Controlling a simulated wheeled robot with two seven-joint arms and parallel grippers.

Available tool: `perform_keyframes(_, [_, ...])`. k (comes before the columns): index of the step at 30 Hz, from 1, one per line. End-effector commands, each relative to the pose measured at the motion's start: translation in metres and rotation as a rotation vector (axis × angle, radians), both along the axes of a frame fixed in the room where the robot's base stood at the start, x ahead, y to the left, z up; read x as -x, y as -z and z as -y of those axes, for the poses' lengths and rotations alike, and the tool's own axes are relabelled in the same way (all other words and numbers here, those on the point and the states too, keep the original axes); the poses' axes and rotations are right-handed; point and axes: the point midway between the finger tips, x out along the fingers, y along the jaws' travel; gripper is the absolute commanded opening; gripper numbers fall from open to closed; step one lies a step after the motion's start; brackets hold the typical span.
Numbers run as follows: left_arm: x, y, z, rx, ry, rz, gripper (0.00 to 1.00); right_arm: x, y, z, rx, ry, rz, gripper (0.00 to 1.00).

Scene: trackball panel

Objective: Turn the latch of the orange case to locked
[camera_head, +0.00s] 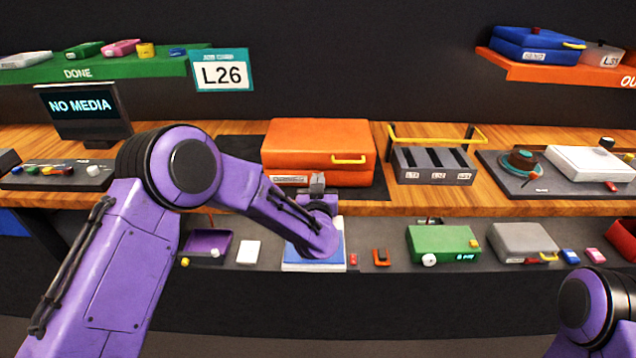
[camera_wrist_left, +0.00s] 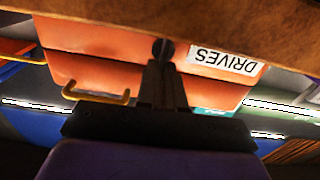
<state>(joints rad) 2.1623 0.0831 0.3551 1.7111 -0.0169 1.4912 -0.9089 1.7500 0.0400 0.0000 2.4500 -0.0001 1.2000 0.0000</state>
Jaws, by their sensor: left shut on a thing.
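The orange case (camera_head: 318,140) lies closed on a dark mat on the wooden counter, with a yellow handle (camera_head: 349,160) on its front right. In the left wrist view the case (camera_wrist_left: 100,75) appears upside down, with a DRIVES label (camera_wrist_left: 222,62) and the yellow handle (camera_wrist_left: 97,96). My left gripper (camera_head: 317,182) is at the middle of the case's front. In the left wrist view its fingers (camera_wrist_left: 163,62) are shut on a small dark latch knob (camera_wrist_left: 163,46). The fingers hide most of the latch, so I cannot tell its turn. My right gripper is out of view.
A slotted drive rack (camera_head: 434,166) with a yellow rail stands right of the case. A NO MEDIA screen (camera_head: 82,108) stands left. The lower shelf holds a green box (camera_head: 440,243), a grey box (camera_head: 523,243) and a purple tray (camera_head: 207,244).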

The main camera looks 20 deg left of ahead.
Motion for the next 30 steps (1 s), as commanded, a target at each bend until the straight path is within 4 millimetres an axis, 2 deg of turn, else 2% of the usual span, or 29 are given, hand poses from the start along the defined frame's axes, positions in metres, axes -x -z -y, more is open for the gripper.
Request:
perform_keyframes(8, [0.001,0.003,-0.003,0.149,-0.001,0.043,0.00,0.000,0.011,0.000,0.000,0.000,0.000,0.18])
perform_keyframes(30, [0.004,0.012,-0.015,0.819,-0.003,0.237,0.00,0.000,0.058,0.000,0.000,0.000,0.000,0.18])
